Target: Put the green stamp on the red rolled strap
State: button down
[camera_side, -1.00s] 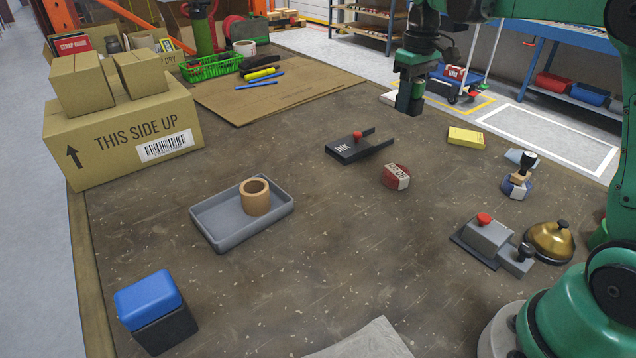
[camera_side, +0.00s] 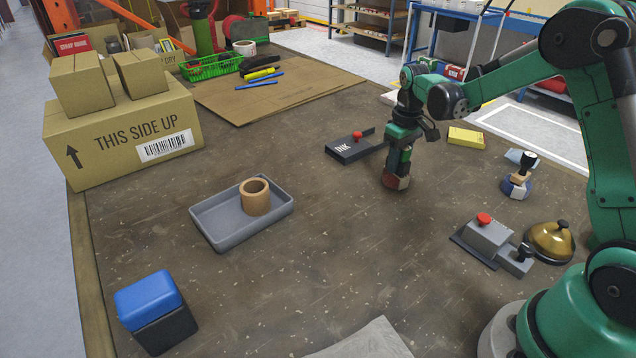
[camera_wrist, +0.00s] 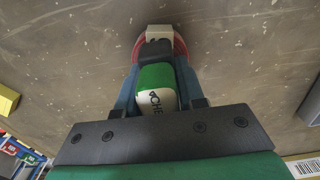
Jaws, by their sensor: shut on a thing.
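The red rolled strap (camera_side: 390,181) lies on the table right of centre, with its white label facing front right. In the wrist view the strap (camera_wrist: 181,45) is a red ring behind the stamp. My gripper (camera_side: 401,158) points down directly above the strap and is shut on the green stamp (camera_wrist: 157,78). The stamp has a green body, a white label with black letters and a black end towards the strap. Its lower end appears to touch the strap's top; the exact contact is hidden.
A black ink tray (camera_side: 350,150) with a red knob lies just left of my gripper. A yellow block (camera_side: 466,137) and another stamp (camera_side: 519,180) stand to the right. A grey tray (camera_side: 225,239) holds a tan ring.

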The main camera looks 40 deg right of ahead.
jog(key=c, duration=0.5)
grip_release()
jog(key=shift+f, duration=0.1)
jog(key=shift+c, duration=0.2)
notch_tip(320, 180, up, 11)
jog(key=shift+r, duration=0.2)
jog(key=shift+a+r, duration=0.2)
jog(key=shift+r, duration=0.35)
jog(key=s+a+f+t, duration=0.1)
jog(key=s+a+t, duration=0.6)
jog(key=s+a, duration=0.3)
jog(key=shift+s+a+f, duration=0.35)
jog(key=shift+a, duration=1.45)
